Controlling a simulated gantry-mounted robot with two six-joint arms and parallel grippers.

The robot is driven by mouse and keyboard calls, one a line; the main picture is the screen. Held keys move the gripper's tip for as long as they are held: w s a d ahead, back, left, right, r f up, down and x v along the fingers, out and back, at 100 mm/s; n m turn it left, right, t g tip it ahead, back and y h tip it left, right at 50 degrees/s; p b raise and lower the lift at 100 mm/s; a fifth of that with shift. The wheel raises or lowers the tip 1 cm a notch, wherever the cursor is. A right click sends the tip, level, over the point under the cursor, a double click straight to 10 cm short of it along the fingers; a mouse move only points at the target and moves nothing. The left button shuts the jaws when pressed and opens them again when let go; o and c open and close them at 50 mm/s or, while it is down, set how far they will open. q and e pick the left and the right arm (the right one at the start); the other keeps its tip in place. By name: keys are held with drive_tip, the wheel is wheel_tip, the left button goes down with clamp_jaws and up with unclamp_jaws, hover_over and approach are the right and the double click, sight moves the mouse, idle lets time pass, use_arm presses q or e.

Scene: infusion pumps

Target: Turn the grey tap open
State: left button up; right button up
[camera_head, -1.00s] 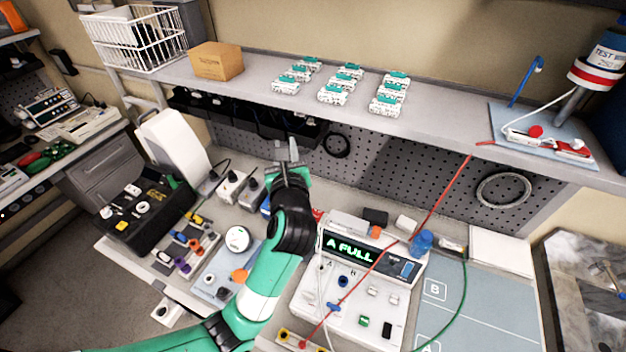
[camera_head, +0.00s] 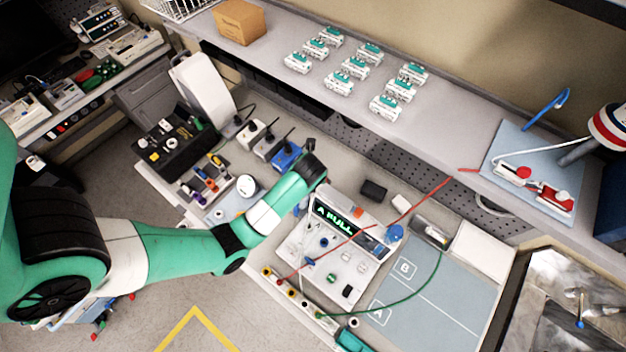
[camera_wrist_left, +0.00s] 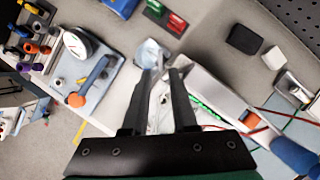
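My left gripper (camera_wrist_left: 161,74) points down at the bench in the left wrist view, its two dark fingers apart. A small pale, glassy thing (camera_wrist_left: 150,52) shows just beyond the fingertips; I cannot tell whether they touch it. In the head view my left wrist is beside the left edge of the white pump unit (camera_head: 347,262), whose display reads "A FULL"; the fingertips are mostly hidden there. The unit's panel carries small knobs, including a blue one (camera_head: 323,242). I cannot pick out a grey tap with certainty. My right gripper is not in view.
A gauge (camera_wrist_left: 77,45) and a blue lever with an orange knob (camera_wrist_left: 75,99) sit on a board left of the gripper. A shelf (camera_head: 300,95) overhangs the bench's back. The blue-grey mat (camera_head: 440,300) is mostly clear.

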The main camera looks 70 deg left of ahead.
use_arm(q)
drive_tip(key=b+x, duration=0.2)
drive_tip(key=x, duration=0.8)
drive_tip(key=shift+f, duration=0.1)
drive_tip(key=shift+c, duration=0.2)
clamp_jaws()
